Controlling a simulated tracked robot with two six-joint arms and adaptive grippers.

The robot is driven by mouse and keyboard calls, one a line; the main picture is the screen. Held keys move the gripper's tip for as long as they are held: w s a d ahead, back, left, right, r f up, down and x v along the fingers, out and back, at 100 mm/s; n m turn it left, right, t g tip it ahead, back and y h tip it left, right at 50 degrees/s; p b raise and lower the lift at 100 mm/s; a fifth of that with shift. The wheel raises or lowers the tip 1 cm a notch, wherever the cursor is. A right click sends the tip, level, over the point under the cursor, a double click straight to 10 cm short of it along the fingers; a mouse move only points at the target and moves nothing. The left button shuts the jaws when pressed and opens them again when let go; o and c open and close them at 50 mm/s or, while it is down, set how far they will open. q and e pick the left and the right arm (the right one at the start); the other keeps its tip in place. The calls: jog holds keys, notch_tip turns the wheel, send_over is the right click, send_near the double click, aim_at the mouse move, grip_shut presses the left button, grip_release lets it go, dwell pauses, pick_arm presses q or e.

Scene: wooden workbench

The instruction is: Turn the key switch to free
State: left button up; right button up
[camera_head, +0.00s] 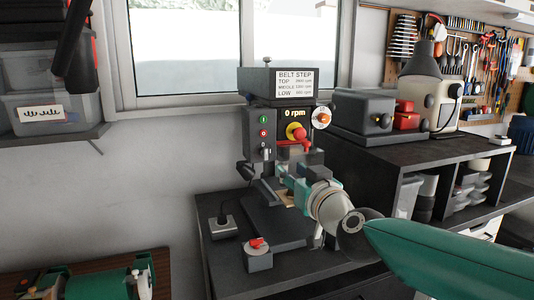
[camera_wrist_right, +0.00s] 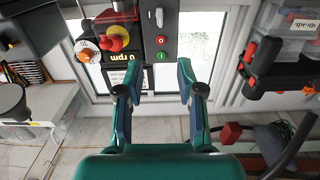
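The key switch (camera_head: 265,152) is a small metal-coloured fitting on the dark front panel of the drill press (camera_head: 270,82), below a green and a red button. It also shows in the right wrist view (camera_wrist_right: 160,17), where the picture is upside down. Its exact setting is too small to read. My right gripper (camera_head: 288,182) is in front of the machine, below and to the right of the key switch, and apart from it. In the wrist view my right gripper (camera_wrist_right: 158,72) is open, with nothing between its fingers. My left gripper is not in view.
A yellow-and-red emergency stop (camera_head: 296,132) and an orange knob (camera_head: 322,117) sit right of the key switch. A small box with a red knob (camera_head: 257,252) stands on the bench below. A dark cabinet (camera_head: 380,147) stands to the right.

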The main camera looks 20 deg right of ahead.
aim_at(266, 151)
jog(key=w+p, duration=0.1)
jog(key=w, duration=0.4)
jog(key=w+p, duration=0.1)
jog(key=w, duration=0.4)
jog(key=w+p, duration=0.1)
jog(key=w, duration=0.5)
jog(key=shift+a+f, duration=0.2)
jog(key=shift+a, duration=0.1)
grip_shut()
